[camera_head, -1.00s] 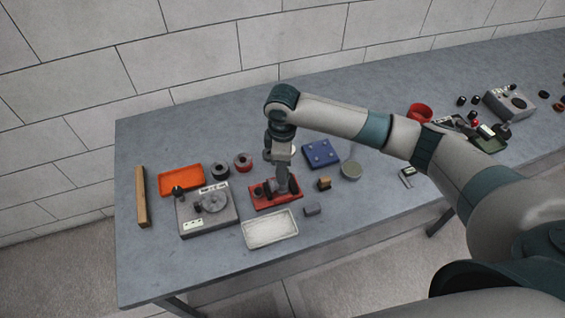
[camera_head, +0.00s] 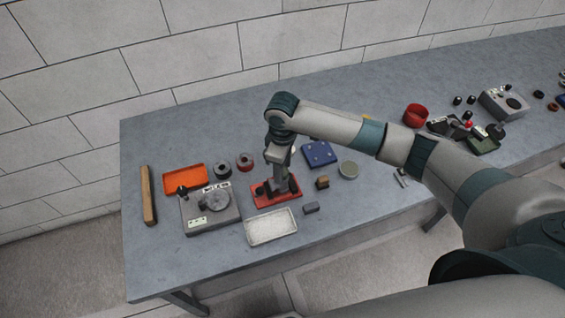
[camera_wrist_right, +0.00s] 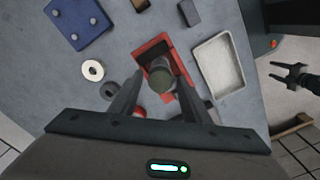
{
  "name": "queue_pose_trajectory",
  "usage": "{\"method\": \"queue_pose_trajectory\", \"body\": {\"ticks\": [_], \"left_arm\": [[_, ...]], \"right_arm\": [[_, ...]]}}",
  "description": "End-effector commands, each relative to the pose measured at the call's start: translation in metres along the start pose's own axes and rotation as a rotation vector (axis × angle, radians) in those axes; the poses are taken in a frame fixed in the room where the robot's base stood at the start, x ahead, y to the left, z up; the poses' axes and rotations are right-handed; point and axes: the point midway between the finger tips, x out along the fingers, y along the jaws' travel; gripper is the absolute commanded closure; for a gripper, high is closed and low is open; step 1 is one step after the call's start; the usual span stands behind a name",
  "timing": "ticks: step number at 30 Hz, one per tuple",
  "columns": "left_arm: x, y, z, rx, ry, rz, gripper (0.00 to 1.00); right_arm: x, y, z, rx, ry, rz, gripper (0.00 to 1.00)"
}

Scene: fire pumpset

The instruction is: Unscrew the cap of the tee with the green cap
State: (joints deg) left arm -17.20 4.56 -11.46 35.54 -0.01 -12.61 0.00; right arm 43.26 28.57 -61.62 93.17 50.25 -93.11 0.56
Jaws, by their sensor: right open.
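The tee (camera_wrist_right: 160,75) stands in a red tray (camera_wrist_right: 154,50); its round end facing my wrist camera looks dull grey-green. I cannot tell where the cap ends and the body begins. My right gripper (camera_wrist_right: 160,92) is open, with one finger on each side of the tee's end; contact is not clear. In the head view my right gripper (camera_head: 281,188) is over the red tray (camera_head: 262,203) and hides most of the tee. A dark gripper, apparently my left (camera_wrist_right: 283,74), shows at the right of the wrist view with its fingers apart, away from the table.
A white tray (camera_head: 271,239) lies in front of the red tray. A grey device (camera_head: 211,224) and an orange tray (camera_head: 185,166) lie to the left. A blue plate (camera_head: 319,147), a wooden block (camera_head: 322,182) and a grey block (camera_head: 311,208) lie to the right.

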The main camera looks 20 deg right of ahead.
Motion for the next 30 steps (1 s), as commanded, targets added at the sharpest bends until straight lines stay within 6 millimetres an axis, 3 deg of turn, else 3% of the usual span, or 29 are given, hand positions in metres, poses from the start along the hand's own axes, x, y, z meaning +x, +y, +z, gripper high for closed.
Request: {"method": "queue_pose_trajectory", "body": {"ticks": [6, 20, 30], "left_arm": [[-0.017, 0.000, -0.002, 0.000, 0.000, 0.000, 0.49], [-0.018, -0.001, -0.002, 0.000, 0.000, 0.000, 0.49], [-0.018, -0.001, -0.002, 0.000, 0.000, 0.000, 0.49]], "right_arm": [[-0.002, -0.001, 0.000, 0.094, -0.001, -0.001, 0.57], [0.000, -0.001, 0.000, 0.133, -0.001, -0.002, 0.57], [0.001, -0.001, 0.000, 0.447, 0.000, -0.003, 0.57]]}}
